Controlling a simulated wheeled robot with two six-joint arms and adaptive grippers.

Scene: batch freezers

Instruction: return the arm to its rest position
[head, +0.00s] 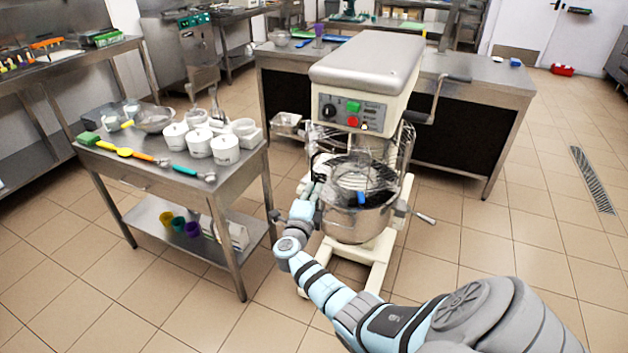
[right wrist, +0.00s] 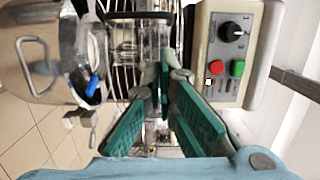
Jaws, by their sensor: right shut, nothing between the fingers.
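My right arm comes in from the lower right in the head view. Its right gripper (head: 318,172) is beside the left side of the mixer (head: 367,70), near the wire guard and above the bowl rim. In the right wrist view the right gripper (right wrist: 163,82) shows green finger pads that are shut and empty. Beyond them are the mixer's control panel (right wrist: 228,50) and, to the left, the steel bowl (right wrist: 45,55). Whether the fingers touch the guard cannot be told. My left gripper is not in view.
A steel table (head: 140,170) with white containers (head: 225,149), a glass bowl (head: 154,118) and colored spoons stands left of the mixer. A counter (head: 485,80) stands behind. The mixer bowl (head: 358,224) is close to my arm. Tiled floor at the right is free.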

